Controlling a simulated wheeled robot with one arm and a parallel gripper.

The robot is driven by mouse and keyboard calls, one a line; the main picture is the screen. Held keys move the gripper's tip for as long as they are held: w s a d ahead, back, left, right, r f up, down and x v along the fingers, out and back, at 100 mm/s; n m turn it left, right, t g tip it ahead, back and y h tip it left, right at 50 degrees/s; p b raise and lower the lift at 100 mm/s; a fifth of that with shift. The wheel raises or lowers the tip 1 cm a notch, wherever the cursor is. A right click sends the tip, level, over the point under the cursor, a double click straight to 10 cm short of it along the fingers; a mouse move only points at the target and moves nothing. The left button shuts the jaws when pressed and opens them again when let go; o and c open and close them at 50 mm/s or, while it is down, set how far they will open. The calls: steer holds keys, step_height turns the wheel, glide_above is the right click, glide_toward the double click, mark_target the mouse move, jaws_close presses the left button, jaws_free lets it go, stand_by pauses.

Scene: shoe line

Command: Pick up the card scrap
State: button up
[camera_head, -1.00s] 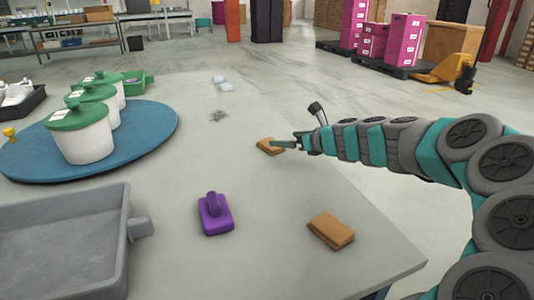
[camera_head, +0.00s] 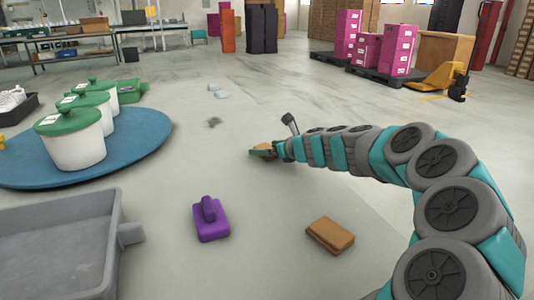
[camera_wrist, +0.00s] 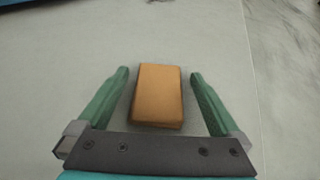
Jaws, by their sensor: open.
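A tan-brown flat block, possibly the card scrap (camera_wrist: 157,96), lies on the table between my gripper's fingers in the wrist view, with a gap on each side. In the head view the same piece (camera_head: 266,147) is partly covered by my gripper (camera_head: 258,153). My gripper (camera_wrist: 158,85) also shows in the wrist view, with its two green fingers spread open on either side of it. A second similar brown piece (camera_head: 330,235), with layered edges, lies nearer the front right of the table. I cannot tell which of the two is meant.
A purple handled tool (camera_head: 210,220) lies front centre. A grey tray (camera_head: 60,240) stands front left. Lidded white tubs (camera_head: 75,150) stand on a blue round board (camera_head: 145,150). A grey clump (camera_head: 214,122) and pale scraps (camera_head: 218,90) lie farther back.

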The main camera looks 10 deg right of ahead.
steer(key=c, duration=1.3)
